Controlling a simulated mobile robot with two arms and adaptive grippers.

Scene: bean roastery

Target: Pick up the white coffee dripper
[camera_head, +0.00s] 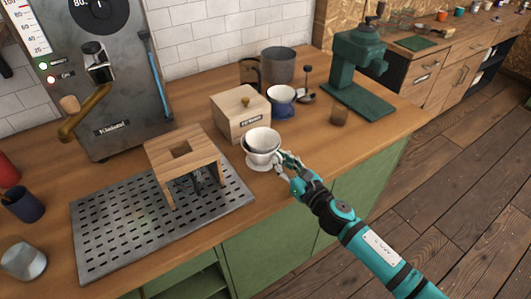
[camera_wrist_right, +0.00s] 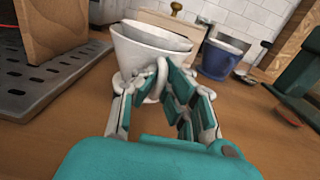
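The white coffee dripper (camera_head: 262,140) stands upright on the wooden counter, with a wide cone on a flat round base. In the right wrist view the dripper (camera_wrist_right: 135,55) fills the upper middle, just beyond the fingers. My right gripper (camera_head: 286,164) is at the dripper's right side, low over the counter. In the wrist view its fingers (camera_wrist_right: 155,80) lean together and look shut on the handle side of the dripper. They cover the exact contact and part of the lower cone. My left gripper is not in view.
A wooden box (camera_head: 236,118) stands close behind the dripper, with a blue dripper (camera_head: 281,98) beyond it. A wooden stand (camera_head: 160,158) on a perforated metal tray (camera_head: 105,242) is to the left.

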